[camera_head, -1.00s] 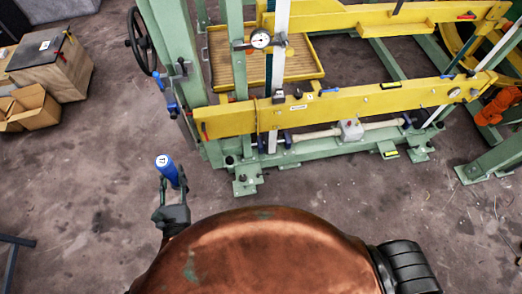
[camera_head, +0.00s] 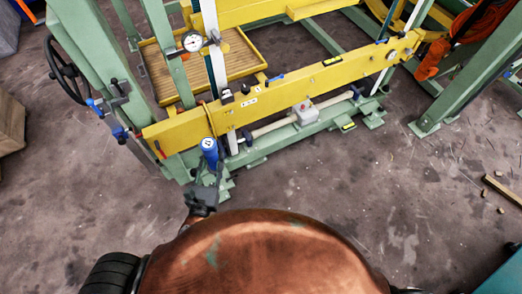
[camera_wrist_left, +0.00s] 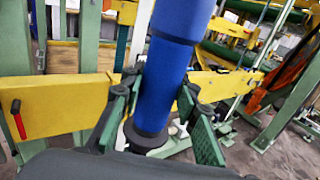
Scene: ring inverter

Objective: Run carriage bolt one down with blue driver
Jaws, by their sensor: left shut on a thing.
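The blue driver (camera_head: 209,150) is upright in my left gripper (camera_head: 206,185), in front of the left part of the yellow beam in the head view. In the left wrist view the blue driver (camera_wrist_left: 170,75) stands between the two green finger pads of my left gripper (camera_wrist_left: 150,120), which is shut on it. Carriage bolt one cannot be made out for sure; small dark and white parts sit on the yellow beam (camera_head: 310,90). My right gripper is not in view.
The green frame (camera_head: 290,130) stands ahead with a dial gauge (camera_head: 192,41), a handwheel (camera_head: 66,70) at left and a wooden-floored yellow tray (camera_head: 160,80) behind. An orange bundle (camera_head: 432,60) hangs at right. Bare floor (camera_head: 340,190) lies in front of the frame.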

